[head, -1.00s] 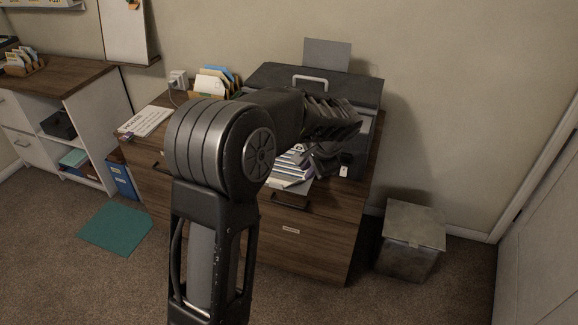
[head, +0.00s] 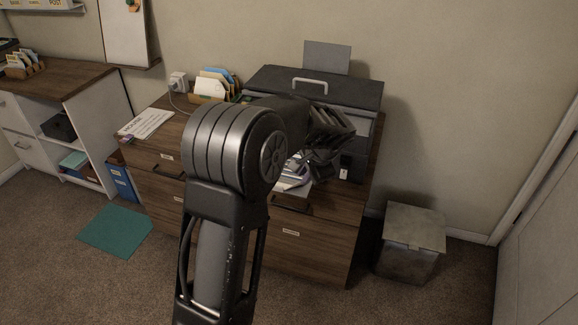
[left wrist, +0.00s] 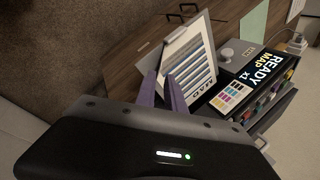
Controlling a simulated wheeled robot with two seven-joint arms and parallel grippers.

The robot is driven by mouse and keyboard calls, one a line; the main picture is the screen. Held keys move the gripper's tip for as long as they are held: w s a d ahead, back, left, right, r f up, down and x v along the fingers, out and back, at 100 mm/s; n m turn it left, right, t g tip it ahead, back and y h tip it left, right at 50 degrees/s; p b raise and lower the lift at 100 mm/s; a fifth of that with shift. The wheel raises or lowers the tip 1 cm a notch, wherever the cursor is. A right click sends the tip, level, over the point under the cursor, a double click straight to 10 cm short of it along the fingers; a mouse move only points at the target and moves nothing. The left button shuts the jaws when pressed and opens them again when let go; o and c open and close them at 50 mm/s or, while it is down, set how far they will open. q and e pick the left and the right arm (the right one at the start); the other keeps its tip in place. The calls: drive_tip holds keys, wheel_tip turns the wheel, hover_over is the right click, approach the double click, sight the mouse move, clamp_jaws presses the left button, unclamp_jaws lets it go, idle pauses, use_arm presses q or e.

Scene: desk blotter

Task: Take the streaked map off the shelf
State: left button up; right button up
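The streaked map, a white sheet with dark blue-grey bands and lettering at one end, shows in the left wrist view (left wrist: 192,70). It lies on the printer's front output shelf, and its edge shows in the head view (head: 290,184), mostly hidden by my arm. My left gripper (left wrist: 161,76) has two purple fingers with a gap between them, close to the sheet's near side. I cannot tell whether they touch it. In the head view the left gripper is at the printer's front, largely hidden behind its own wrist. My right gripper is not in view.
The dark printer (head: 320,84) stands on a wooden drawer cabinet (head: 310,250). Its panel (left wrist: 262,70) reads "READY MAP x1". A file holder (head: 212,86) and a white sign (head: 146,122) are to the left. A grey bin (head: 411,242) stands on the floor at right.

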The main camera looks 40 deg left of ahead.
use_arm(q)
drive_tip(key=x, duration=0.4)
drive_tip(key=shift+w+a+f, duration=0.1)
drive_tip(key=shift+a+f, duration=0.1)
drive_tip(key=shift+f, duration=0.15)
drive_tip(key=shift+c, duration=0.2)
clamp_jaws()
drive_tip(key=shift+r+p, duration=0.2)
drive_tip(key=shift+p, duration=0.15)
